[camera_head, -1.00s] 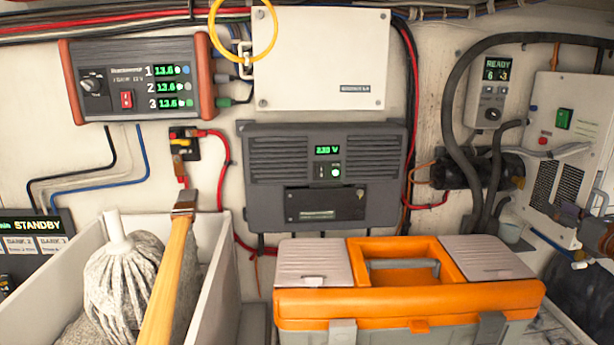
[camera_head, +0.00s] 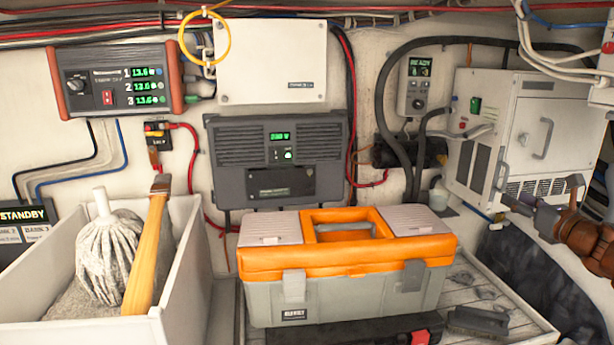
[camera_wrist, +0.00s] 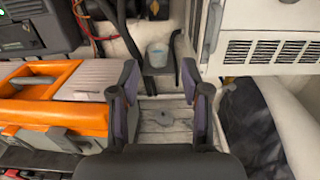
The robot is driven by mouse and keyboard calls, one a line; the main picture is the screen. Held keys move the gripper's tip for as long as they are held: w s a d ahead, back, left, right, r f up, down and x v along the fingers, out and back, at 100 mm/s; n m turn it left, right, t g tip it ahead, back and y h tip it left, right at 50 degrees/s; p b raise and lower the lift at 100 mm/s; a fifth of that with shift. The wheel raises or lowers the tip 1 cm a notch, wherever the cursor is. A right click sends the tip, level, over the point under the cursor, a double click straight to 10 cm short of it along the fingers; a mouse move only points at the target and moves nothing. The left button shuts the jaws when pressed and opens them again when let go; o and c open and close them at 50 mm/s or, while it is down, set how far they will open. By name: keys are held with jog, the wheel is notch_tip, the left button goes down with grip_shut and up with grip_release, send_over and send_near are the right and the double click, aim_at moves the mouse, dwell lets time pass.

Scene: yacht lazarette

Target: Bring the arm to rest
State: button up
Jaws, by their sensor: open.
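My gripper (camera_wrist: 163,88) shows in the wrist view with its two dark, purple-sided fingers spread apart. Nothing is between them; wooden-looking slatted floor and a small grey cup (camera_wrist: 157,55) show beyond the gap. In the head view my gripper (camera_head: 522,206) comes in from the right edge, in front of the white cabinet (camera_head: 508,135). It appears raised over the space to the right of the orange and grey toolbox (camera_head: 345,290), apart from it.
A white bin (camera_head: 185,275) at the left holds a mop (camera_head: 108,255) and a wooden-handled tool (camera_head: 148,250). A brush (camera_head: 478,320) lies right of the toolbox. Thick black hoses (camera_head: 385,85) run along the back wall. Dark fabric (camera_head: 520,265) lies below the cabinet.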

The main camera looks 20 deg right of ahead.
jog(key=w+a+r+n+g+y, duration=0.15)
jog(key=a+n, duration=0.25)
jog(key=a, duration=0.4)
jog(key=w+a+n+g+y, duration=0.1)
jog(key=w+a+n+y, duration=0.2)
jog(key=a, duration=0.4)
jog(key=w+a+r+n+g+y, duration=0.1)
jog(key=w+a+n+y, duration=0.25)
jog(key=a, duration=0.45)
jog(key=s+a+f+n+g+y, duration=0.15)
jog(key=a+n, duration=0.35)
jog(key=a, duration=0.5)
jog(key=s+a+f+n+g+y, duration=0.1)
jog(key=s+a+f+n+g, duration=0.15)
jog(key=a+n, duration=0.45)
jog(key=s+a+f+n+g+h+b, duration=0.1)
jog(key=s+a+f+n+g+h, duration=0.2)
jog(key=s+a+f+n+g, duration=0.7)
jog(key=s+f+n+h, duration=0.1)
jog(key=s+f+h, duration=0.1)
jog(key=s+f, duration=0.2)
jog(key=s+d+f+n+g+h, duration=0.1)
jog(key=s+f+n, duration=0.1)
jog(key=s, duration=0.8)
jog(key=s+f+n+g+h, duration=0.1)
jog(key=s+f+h, duration=0.1)
jog(key=s+f, duration=0.3)
jog(key=shift+s+d+f+n+h+b, duration=0.35)
jog(key=shift+s+b, duration=0.1)
jog(key=shift+s, duration=0.7)
